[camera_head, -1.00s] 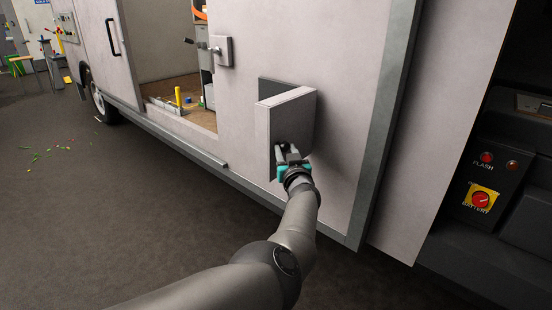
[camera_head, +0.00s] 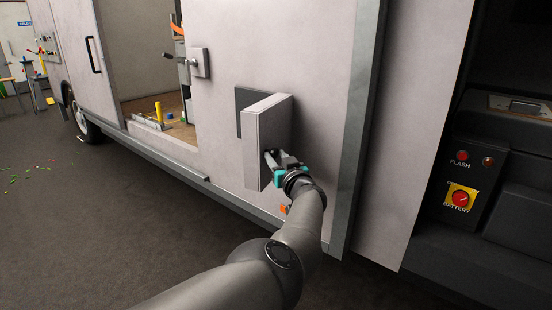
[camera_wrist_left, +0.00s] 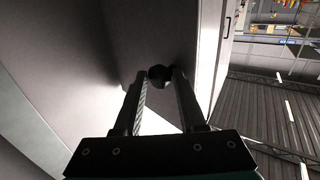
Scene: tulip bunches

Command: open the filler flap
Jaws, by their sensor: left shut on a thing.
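The filler flap (camera_head: 257,150) is a thick pale panel on the side of the van. It stands swung out from the wall, with a dark grey patch (camera_head: 242,108) showing behind its left side. My left gripper (camera_head: 271,158) is at the flap's right-hand face, low down. In the left wrist view, its two fingers (camera_wrist_left: 160,82) are closed around a small dark round knob (camera_wrist_left: 159,72) beside the pale panel surface. The fingers partly hide the knob. My right gripper is not in view.
The van's side wall (camera_head: 325,90) surrounds the flap, with a handle (camera_head: 198,62) up to the left and an open doorway beyond. A panel with a red and yellow battery switch (camera_head: 461,198) is at the right. The dark floor (camera_head: 110,235) at the left is mostly clear.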

